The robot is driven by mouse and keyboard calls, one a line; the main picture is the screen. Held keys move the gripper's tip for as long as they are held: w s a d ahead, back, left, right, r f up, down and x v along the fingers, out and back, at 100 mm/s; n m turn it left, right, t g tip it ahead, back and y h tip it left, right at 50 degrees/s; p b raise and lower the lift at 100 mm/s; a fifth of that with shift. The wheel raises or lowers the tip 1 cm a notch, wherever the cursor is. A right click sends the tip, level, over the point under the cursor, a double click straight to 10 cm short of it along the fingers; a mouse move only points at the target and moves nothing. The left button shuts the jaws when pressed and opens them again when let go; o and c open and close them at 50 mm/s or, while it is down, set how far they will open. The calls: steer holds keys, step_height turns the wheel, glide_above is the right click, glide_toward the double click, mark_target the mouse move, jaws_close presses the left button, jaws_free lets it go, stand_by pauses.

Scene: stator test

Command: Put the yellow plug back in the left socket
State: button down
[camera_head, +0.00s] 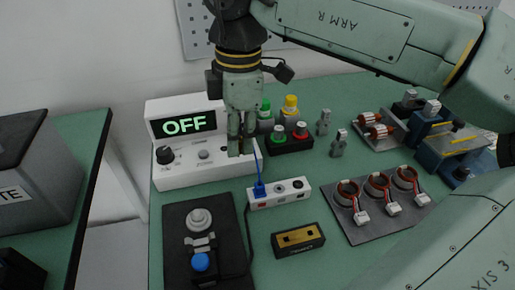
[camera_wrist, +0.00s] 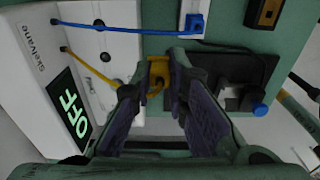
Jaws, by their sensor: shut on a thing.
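My gripper (camera_head: 240,150) is in front of the white tester, its fingers pointing down; it also shows in the wrist view (camera_wrist: 159,84). It is shut on the yellow plug (camera_wrist: 158,68), whose yellow cable (camera_wrist: 90,68) runs to the tester. In the head view I cannot make out the plug at the fingers. The white socket strip (camera_head: 272,202) lies in front and to the right of my gripper, apart from it. A blue plug (camera_head: 260,189) sits at its left end; round sockets show to its right. The strip's end also shows in the wrist view (camera_wrist: 202,8).
The white tester (camera_head: 185,176) reads OFF. A black box (camera_head: 177,223) with a grey knob and blue button stands in front. A black-and-gold block (camera_head: 298,239) lies right of it. A plate with several coils (camera_head: 355,230) and a button box (camera_head: 290,146) stand to the right.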

steer(key=shift+h, duration=0.3)
steer(key=w+a, duration=0.1)
steer(key=w, duration=0.1)
steer(key=w+a, duration=0.1)
steer(key=w, duration=0.2)
steer(key=w+a+p, duration=0.1)
steer(key=w, duration=0.1)
steer(key=shift+w+a+r, duration=0.15)
steer(key=shift+w+a, duration=0.1)
steer(key=shift+f, duration=0.2)
steer(key=shift+f+b, duration=1.65)
steer(key=shift+f, duration=0.25)
steer(key=shift+f+b, duration=0.65)
steer(key=shift+f, duration=0.1)
steer(key=shift+f, duration=0.1)
steer(key=shift+f, duration=0.15)
steer(key=shift+f+b, duration=0.2)
steer(key=shift+b, duration=0.15)
steer(key=c, duration=1.5)
jaws_free()
